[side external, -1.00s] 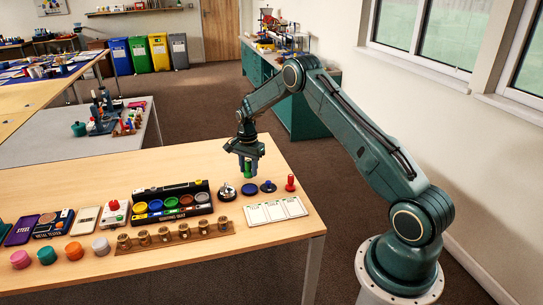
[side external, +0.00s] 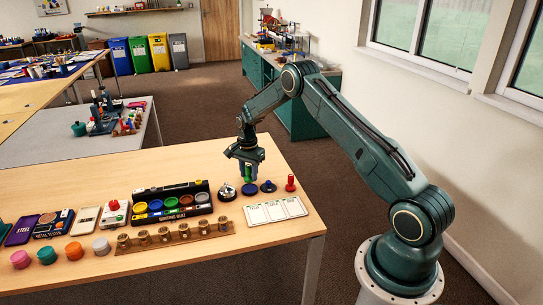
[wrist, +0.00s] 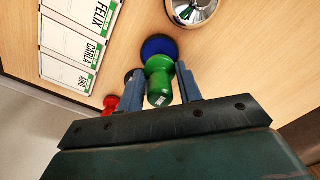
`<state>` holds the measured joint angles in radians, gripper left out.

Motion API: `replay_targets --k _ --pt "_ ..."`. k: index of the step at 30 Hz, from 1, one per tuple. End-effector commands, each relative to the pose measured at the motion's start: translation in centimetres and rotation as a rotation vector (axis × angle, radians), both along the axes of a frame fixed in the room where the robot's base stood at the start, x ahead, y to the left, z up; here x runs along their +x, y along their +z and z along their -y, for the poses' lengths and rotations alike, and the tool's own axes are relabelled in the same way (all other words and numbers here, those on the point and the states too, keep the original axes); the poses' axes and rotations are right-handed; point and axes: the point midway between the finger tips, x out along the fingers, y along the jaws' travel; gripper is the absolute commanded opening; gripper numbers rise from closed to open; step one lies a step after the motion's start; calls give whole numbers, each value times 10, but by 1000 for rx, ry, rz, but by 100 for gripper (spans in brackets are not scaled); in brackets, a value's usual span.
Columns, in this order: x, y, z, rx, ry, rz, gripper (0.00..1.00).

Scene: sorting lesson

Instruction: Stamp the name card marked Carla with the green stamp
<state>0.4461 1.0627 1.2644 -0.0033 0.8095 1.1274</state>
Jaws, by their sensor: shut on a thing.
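My gripper (side external: 247,172) is shut on the green stamp (wrist: 158,78), which is upright in the side view. The stamp is at the round blue pad (side external: 249,189); I cannot tell whether its base touches it. The pad also shows behind the stamp in the wrist view (wrist: 158,46). Three white cards lie in a row. In the wrist view the Carla card (wrist: 70,43) is the middle one, between the Felix card (wrist: 88,12) and a third card (wrist: 66,73). No mark shows on the Carla card.
The table behind the pad is clear.

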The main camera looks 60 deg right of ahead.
Motion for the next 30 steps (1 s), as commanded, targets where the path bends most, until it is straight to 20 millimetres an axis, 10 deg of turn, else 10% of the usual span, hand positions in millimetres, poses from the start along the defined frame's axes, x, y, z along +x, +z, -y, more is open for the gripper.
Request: replay_targets --k 30 --pt "0 -30 0 0 0 0 20"
